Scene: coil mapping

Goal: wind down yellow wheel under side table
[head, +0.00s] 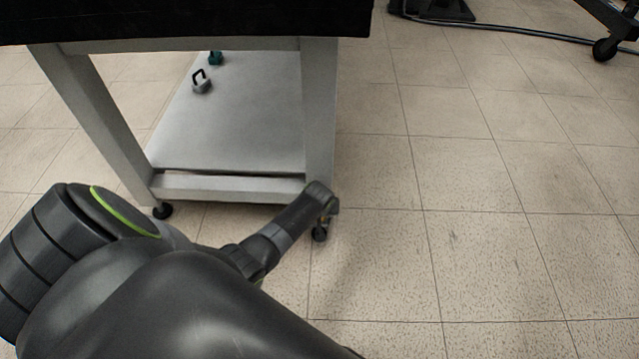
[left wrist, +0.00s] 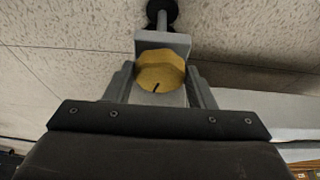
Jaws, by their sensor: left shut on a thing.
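The yellow wheel (left wrist: 160,74) shows in the left wrist view, with a short dark mark on its face. It sits below a grey bracket (left wrist: 163,42) at the foot of the table leg. My left gripper (left wrist: 160,88) is shut on the wheel, one finger on each side of it. In the head view my left gripper (head: 322,198) is at the front right leg of the side table (head: 318,110), and the wheel is mostly hidden there. A black caster (head: 320,233) is just below it. My right gripper is not in view.
The side table's lower shelf (head: 225,120) carries a small grey object with a black handle (head: 201,82) and a teal object (head: 215,58). Another black caster (head: 162,211) is under the front left leg.

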